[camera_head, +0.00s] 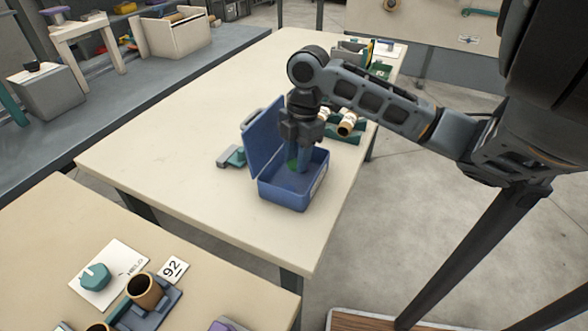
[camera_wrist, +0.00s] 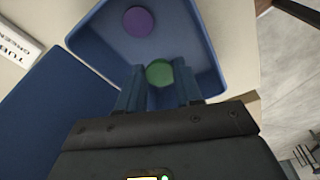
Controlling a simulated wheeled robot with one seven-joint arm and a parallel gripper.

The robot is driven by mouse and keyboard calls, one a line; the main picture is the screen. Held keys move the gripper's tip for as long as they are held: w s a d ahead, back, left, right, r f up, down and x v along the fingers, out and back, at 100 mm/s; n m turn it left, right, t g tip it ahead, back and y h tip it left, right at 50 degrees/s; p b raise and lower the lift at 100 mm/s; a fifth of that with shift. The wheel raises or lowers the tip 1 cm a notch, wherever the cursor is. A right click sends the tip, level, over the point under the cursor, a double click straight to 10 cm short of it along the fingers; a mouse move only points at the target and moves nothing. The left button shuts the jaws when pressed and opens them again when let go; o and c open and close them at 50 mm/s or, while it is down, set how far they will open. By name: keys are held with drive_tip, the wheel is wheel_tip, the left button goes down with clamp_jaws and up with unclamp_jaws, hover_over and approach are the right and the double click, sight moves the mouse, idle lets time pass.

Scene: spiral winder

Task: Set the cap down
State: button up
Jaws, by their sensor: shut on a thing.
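A blue box (camera_head: 283,196) with its lid (camera_head: 263,143) open stands on the long table. My gripper (camera_head: 297,164) points down into the box and is shut on a round green cap (camera_wrist: 159,73). The cap lies between the two blue fingertips (camera_wrist: 159,84) in the wrist view. Whether the cap touches the box floor I cannot tell. A purple disc (camera_wrist: 138,22) lies in the box, apart from the green cap.
A grey and teal item (camera_head: 231,158) sits on the table left of the box. Tan rolls (camera_head: 346,124) on a green holder stand behind it. The table's left part is clear. A nearer table holds a teal knob (camera_head: 96,277) and a tan tube (camera_head: 144,290).

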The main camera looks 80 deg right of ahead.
sight(297, 180)
drive_tip(key=shift+f, duration=2.1)
drive_tip(key=shift+f, duration=0.2)
drive_tip(key=o, duration=1)
drive_tip(key=shift+r, duration=0.1)
drive_tip(key=r, duration=0.4)
drive_tip(key=d+r, duration=0.1)
drive_tip(key=r, duration=0.3)
drive_tip(key=s+r, duration=0.1)
drive_tip(key=r, duration=0.3)
drive_tip(key=shift+d+b, duration=0.2)
drive_tip(key=shift+b, duration=0.15)
